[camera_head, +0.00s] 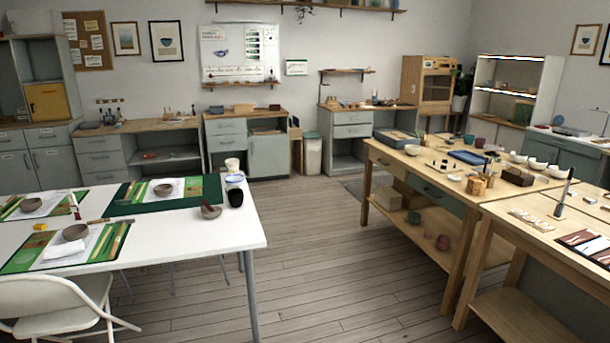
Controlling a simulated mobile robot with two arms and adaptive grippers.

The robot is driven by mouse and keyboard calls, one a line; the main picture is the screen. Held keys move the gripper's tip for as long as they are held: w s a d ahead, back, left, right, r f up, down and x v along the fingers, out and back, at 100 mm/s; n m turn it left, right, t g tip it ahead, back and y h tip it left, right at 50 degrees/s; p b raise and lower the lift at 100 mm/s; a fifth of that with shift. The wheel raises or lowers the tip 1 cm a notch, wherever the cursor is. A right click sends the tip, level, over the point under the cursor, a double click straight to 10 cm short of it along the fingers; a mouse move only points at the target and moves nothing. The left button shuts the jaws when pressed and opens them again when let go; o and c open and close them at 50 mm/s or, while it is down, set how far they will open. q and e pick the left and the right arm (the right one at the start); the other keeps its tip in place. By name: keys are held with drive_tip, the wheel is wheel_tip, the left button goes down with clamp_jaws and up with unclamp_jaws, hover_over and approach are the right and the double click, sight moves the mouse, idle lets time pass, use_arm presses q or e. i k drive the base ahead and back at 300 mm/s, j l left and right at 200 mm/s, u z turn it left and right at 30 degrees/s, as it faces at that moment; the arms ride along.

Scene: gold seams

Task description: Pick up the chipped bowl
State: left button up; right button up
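Several bowls are in view, but they are too small to tell which one is chipped. On the white table (190,240), one grey-brown bowl (75,232) sits on the near mat, a second bowl (30,205) at the far left, and a third bowl (163,189) on the back mat. A small brown bowl (210,211) with a stick in it stands near the table's right end. White bowls (537,164) stand on the wooden table (400,162) at the right. Neither of my grippers is in view.
A white folding chair (60,305) stands at the white table's near side. The wooden floor (320,240) is clear between the two tables. Cabinets (245,140) line the back wall.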

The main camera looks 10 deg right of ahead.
sight(413, 150)
drive_tip(key=i+l+z, duration=0.35)
drive_tip(key=i, duration=0.2)
drive_tip(key=i+l+z, duration=0.2)
drive_tip(key=i+z, duration=0.15)
drive_tip(key=i, duration=0.2)
drive_tip(key=i+z, duration=0.3)
drive_tip(key=i, duration=0.3)
